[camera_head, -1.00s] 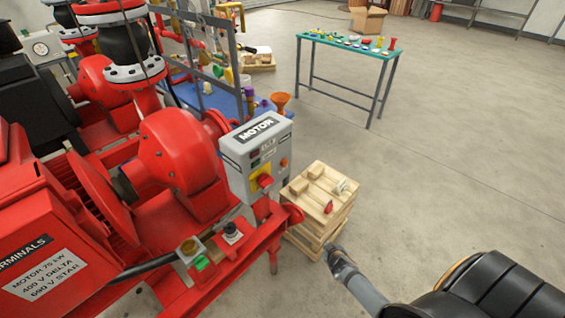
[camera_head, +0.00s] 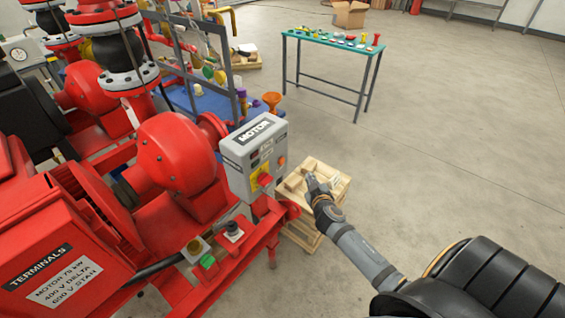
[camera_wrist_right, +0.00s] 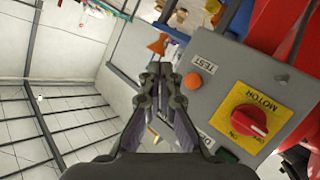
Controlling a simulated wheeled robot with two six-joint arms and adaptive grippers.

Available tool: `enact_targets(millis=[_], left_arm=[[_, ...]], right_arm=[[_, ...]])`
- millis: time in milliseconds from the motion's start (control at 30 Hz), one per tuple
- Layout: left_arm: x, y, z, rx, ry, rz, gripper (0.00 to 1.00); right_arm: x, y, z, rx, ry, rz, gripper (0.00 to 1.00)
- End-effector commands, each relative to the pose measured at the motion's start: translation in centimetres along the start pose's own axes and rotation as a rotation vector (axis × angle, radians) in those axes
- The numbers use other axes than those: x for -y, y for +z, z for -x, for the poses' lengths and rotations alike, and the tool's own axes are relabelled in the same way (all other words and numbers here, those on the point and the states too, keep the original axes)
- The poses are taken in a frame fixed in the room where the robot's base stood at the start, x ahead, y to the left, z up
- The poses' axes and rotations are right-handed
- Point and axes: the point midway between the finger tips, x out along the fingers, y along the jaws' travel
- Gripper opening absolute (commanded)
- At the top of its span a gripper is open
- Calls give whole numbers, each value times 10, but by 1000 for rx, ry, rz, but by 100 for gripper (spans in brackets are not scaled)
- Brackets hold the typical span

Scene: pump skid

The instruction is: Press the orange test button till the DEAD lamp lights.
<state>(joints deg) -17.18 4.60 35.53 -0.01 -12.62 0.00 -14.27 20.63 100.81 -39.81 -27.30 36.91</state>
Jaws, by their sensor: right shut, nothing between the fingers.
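The grey MOTOR box (camera_head: 236,160) stands at the red skid's edge. Its orange test button (camera_head: 281,161) is on the front, beside a yellow plate with a red rotary knob (camera_head: 264,180). In the right wrist view the orange button (camera_wrist_right: 193,80) sits by a TEST label. A dark, unlit-looking round lamp (camera_wrist_right: 227,155) shows near a partly hidden label starting with D. My right gripper (camera_head: 313,183) is shut and empty, in front of the box and to the right of the button, apart from it. Its fingertips (camera_wrist_right: 160,69) appear left of the button. My left gripper is out of view.
A wooden pallet stack (camera_head: 326,187) stands beside the box, under my right gripper. The red pump skid (camera_head: 215,270) fills the left, with a green button (camera_head: 207,261) near its front. A teal-topped table (camera_head: 331,42) stands behind; the floor to the right is clear.

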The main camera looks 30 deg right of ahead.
Motion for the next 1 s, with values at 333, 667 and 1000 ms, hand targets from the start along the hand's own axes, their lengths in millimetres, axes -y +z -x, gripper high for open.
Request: enact_targets(millis=[333,667,1000], left_arm=[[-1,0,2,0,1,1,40],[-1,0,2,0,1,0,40],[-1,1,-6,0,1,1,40]], right_arm=[[8,-8,-11,0,0,-5,0],[33,-32,-44,0,-1,-3,0],[45,-43,-61,1,-1,-1,0]])
